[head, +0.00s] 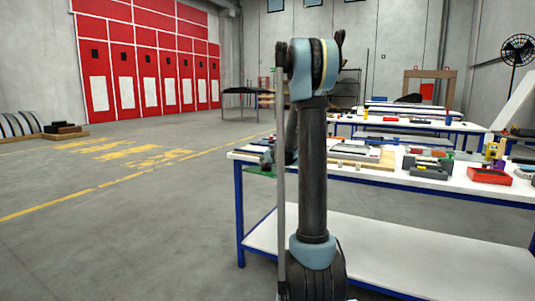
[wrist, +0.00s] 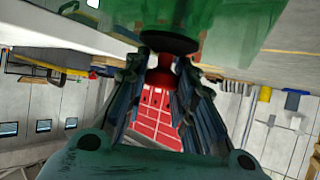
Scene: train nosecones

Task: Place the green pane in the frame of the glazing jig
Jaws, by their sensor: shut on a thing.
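The green pane (wrist: 235,28) is a see-through sheet across the top of the wrist view. A dark round cup with a short red grip (wrist: 186,72) sits against it. My gripper (wrist: 176,75) is shut on this red grip, so the pane hangs from it. In the head view a small green part of the pane (head: 262,172) shows at the table's left end; my arm hides most of my gripper there. A flat grey and wood piece (head: 365,155) lies on the table right of my arm; I cannot tell whether it is the glazing jig.
The white table (head: 425,185) with blue legs holds a red tray (head: 489,176) and dark grey blocks (head: 428,167) on its right part. A second table (head: 410,125) stands behind. The floor to the left is open, with yellow markings (head: 125,150).

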